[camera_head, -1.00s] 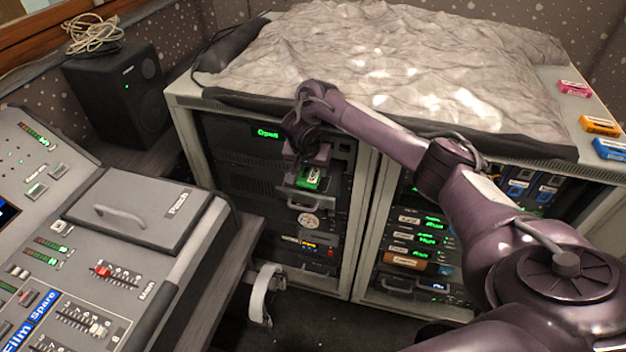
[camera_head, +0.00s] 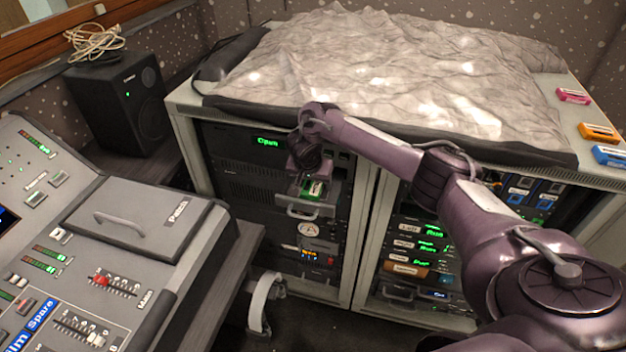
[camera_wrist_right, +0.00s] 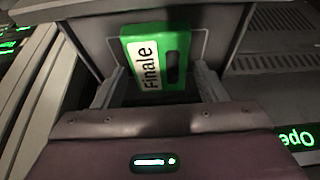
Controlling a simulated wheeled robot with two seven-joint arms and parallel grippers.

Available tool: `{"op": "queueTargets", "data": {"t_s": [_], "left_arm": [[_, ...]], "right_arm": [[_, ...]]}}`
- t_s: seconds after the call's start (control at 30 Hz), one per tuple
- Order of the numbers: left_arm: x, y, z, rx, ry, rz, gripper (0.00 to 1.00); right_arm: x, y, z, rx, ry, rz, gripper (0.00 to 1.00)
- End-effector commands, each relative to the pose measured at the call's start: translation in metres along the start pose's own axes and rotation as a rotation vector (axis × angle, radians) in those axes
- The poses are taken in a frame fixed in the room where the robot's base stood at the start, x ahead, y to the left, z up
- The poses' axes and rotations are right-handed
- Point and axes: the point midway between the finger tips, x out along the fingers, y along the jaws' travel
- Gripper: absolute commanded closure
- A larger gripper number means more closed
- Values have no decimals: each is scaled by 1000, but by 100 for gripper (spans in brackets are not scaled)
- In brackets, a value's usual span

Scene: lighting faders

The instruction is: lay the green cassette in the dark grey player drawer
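The green cassette (camera_wrist_right: 174,38), labelled "Finale", is over the pulled-out dark grey player drawer (camera_wrist_right: 222,35), within the outline of its recess. I cannot tell whether it lies fully flat. It also shows as a small green and white patch in the head view (camera_head: 313,189), above the drawer front (camera_head: 298,209). My right gripper (camera_wrist_right: 165,75) is at the near end of the cassette, one finger on each side. A gap shows on the right side, so the fingers look open. My left gripper is out of view.
The player's display reads "Open" (camera_head: 267,142). More rack units stand in the right bay (camera_head: 420,245). Pink (camera_head: 573,96), orange (camera_head: 598,132) and blue (camera_head: 609,156) cassettes lie on the cabinet top's right edge. A mixing desk (camera_head: 130,220) fills the left.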

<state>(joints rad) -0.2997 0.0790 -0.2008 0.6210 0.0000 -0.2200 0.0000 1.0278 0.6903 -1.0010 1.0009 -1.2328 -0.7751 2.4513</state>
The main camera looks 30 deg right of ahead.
Motion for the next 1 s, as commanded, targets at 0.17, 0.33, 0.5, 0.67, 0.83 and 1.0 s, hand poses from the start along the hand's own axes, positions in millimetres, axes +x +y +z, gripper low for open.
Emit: {"op": "queueTargets", "data": {"t_s": [0.17, 0.33, 0.5, 0.67, 0.83, 1.0], "left_arm": [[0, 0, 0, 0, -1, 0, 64], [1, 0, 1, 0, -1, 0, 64], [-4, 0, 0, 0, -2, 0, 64], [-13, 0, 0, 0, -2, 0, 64], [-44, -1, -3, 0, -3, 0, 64], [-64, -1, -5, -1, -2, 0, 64]], "right_arm": [[0, 0, 0, 1, 0, -1, 28], [-2, 0, -1, 1, 1, -2, 28], [-22, -1, -2, 0, 0, -3, 28], [-59, -2, -3, -1, 1, -6, 28], [-94, 0, -6, -1, 3, 0, 28], [-113, 0, -4, 0, 2, -1, 28]]}}
